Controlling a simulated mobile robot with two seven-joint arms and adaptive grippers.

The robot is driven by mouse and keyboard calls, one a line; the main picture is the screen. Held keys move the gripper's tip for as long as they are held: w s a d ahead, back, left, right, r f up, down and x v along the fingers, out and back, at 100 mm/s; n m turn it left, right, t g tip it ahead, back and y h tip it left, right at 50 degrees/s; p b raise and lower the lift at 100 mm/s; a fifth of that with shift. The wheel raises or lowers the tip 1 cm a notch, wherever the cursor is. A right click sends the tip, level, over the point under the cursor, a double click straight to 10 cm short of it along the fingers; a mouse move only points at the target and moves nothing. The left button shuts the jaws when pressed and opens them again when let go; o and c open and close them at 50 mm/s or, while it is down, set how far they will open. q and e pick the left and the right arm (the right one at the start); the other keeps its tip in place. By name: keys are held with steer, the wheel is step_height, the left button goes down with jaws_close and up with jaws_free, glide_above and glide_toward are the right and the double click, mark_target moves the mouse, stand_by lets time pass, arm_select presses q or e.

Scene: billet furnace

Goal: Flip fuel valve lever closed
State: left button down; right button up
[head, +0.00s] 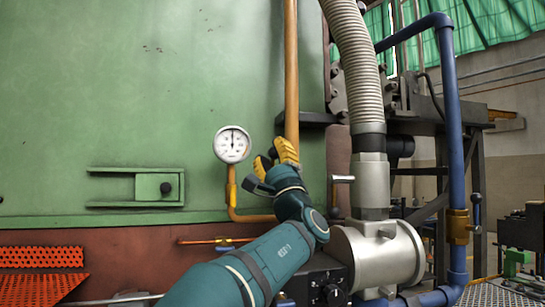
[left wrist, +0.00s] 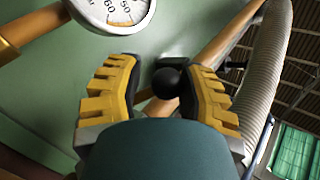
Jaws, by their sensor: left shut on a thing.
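My left gripper (head: 275,158) has yellow ribbed fingers and is up against the orange-brown fuel pipe (head: 291,70), just right of the pressure gauge. In the left wrist view, a round black knob (left wrist: 170,81), which looks like the end of the fuel valve lever, sits between the two yellow fingers of my left gripper (left wrist: 158,84). The gripper is shut on it. The knob lies closer to the right finger in that view. The rest of the lever and the valve body are hidden behind the gripper and arm. My right gripper is in neither view.
A round white gauge (head: 232,144) stands close left of the gripper. A ribbed grey hose (head: 355,60) runs down to a metal blower housing (head: 385,255) on the right. A green furnace wall (head: 130,80) lies behind. A blue pipe (head: 454,120) stands further right.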

arm_select(q)
steer(key=shift+a+f, duration=0.1)
steer(key=c, duration=0.8)
jaws_free()
steer(key=shift+o, duration=1)
steer(key=shift+w+a, duration=0.1)
steer(key=shift+w, duration=0.1)
steer(key=shift+s, duration=0.15)
steer(key=v, duration=1.2)
